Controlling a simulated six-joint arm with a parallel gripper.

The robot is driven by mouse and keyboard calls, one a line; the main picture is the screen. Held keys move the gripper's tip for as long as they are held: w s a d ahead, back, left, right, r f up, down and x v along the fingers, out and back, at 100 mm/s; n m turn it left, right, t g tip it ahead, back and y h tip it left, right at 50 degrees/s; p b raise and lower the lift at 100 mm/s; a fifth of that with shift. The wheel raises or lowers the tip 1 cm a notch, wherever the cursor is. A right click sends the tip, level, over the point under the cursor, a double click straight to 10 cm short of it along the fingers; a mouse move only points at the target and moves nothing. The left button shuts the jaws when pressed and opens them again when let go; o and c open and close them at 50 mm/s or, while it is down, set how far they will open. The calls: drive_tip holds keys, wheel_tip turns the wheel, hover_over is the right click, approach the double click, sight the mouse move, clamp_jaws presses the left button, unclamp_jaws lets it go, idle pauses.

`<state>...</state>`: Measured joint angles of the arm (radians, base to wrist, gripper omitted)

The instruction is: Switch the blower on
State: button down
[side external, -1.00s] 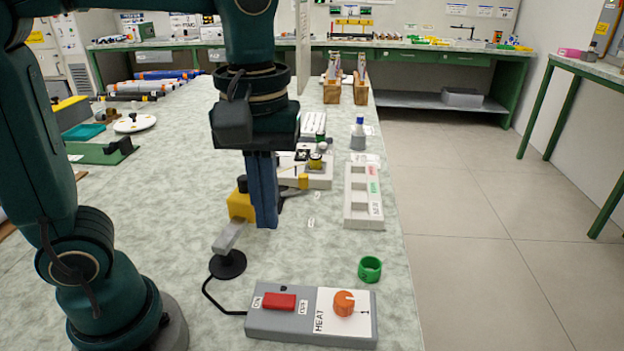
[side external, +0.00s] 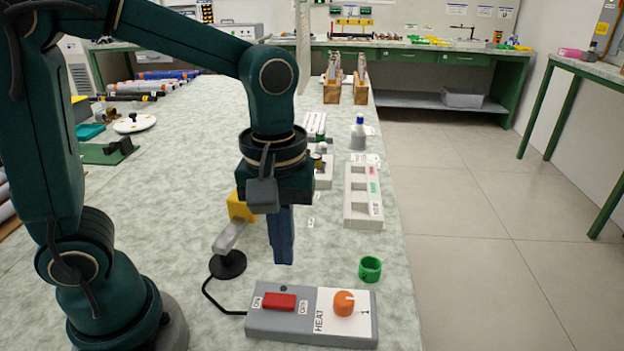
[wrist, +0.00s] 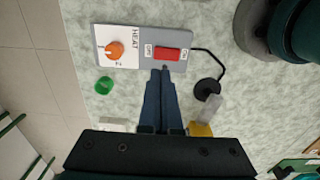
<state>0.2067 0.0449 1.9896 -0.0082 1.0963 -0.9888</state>
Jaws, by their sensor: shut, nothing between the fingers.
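The blower's control box (side external: 262,325) is grey and lies near the front of the bench, with a red rocker switch (side external: 279,302) between ON and OFF labels. An orange knob (side external: 344,303) sits on its white HEAT panel. The blower (side external: 240,208) is yellow with a grey nozzle on a round black stand, joined to the box by a black cable. My gripper (side external: 284,262) is shut and empty, pointing down above the bench just behind the box. In the wrist view the red switch (wrist: 167,54) lies just beyond the fingertips (wrist: 161,70). Which side of the rocker is pressed is unclear.
A green ring (side external: 370,269) stands behind the box on the right. A white labelled tray (side external: 364,195) lies farther back near the bench's right edge. A bottle (side external: 358,135) and wooden blocks (side external: 332,92) stand beyond.

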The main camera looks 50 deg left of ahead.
sight(286, 299)
wheel_tip(286, 299, down, 8)
drive_tip(key=shift+r, duration=0.25)
drive_tip(key=shift+f, duration=0.2)
idle(0.4)
drive_tip(key=shift+s+a+r, duration=0.2)
drive_tip(key=shift+s+a, duration=0.3)
drive_tip(key=shift+r, duration=0.1)
wheel_tip(286, 299, up, 14)
idle(0.8)
